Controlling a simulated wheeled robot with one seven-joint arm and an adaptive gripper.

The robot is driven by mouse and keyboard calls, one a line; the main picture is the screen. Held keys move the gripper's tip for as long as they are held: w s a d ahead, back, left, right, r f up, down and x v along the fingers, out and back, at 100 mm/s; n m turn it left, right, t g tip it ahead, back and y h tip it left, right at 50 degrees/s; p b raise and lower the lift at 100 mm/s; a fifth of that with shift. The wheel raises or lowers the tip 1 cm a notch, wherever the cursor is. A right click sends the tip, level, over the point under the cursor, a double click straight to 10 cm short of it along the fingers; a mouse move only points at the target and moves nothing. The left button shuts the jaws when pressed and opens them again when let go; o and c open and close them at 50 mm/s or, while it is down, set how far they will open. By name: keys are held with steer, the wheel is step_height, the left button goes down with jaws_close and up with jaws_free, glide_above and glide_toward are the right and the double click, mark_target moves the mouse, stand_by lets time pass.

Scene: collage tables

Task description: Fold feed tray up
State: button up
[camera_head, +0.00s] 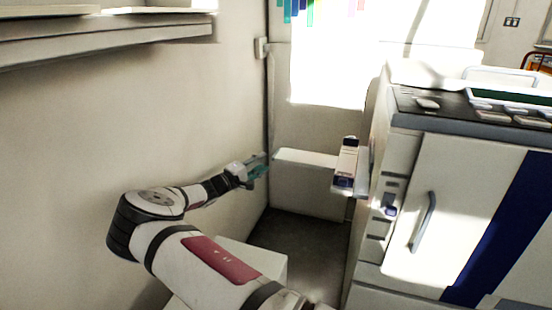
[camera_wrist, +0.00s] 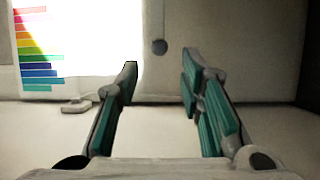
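A large white and blue office printer (camera_head: 408,168) stands at the right in the head view. A small grey ledge (camera_head: 362,188), which looks like the folded-out feed tray, sticks out from its left side. A white and dark-blue pack (camera_head: 347,160) sits on or against this ledge. My gripper (camera_head: 263,166) is left of the ledge, well apart from it, near the left wall. In the wrist view, my gripper (camera_wrist: 160,88) has its teal-padded fingers spread with nothing between them. The tray is not recognisable in the wrist view.
A white low cabinet or box (camera_head: 308,185) stands by the back wall, behind and right of my gripper. A shelf (camera_head: 110,35) juts from the left wall. Dark floor (camera_head: 305,240) lies open between my arm and the printer. A colour chart (camera_wrist: 38,50) hangs on the wall.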

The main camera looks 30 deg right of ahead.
mark_target(276, 153)
steer(key=b+x, duration=0.2)
steer(key=x, duration=0.6)
steer(key=shift+d, duration=0.25)
jaws_close()
